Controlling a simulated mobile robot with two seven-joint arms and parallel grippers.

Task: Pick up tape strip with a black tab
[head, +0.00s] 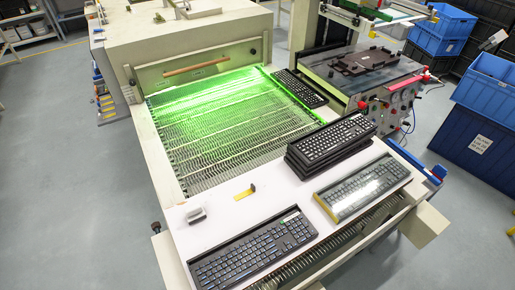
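A small yellow tape strip (242,195) with a black tab (252,187) at its right end lies flat on the white work surface (290,190). It is just in front of the conveyor mesh, between a small grey-white block on the left and a stack of keyboards on the right. Nothing covers the strip. Neither of my grippers shows in the head view.
A large keyboard (250,252) lies at the front edge, with another (362,188) to its right. Stacked keyboards (330,142) stand behind. A small grey-white block (197,215) is left of the strip. The green-lit conveyor mesh (225,125) lies behind. Space around the strip is clear.

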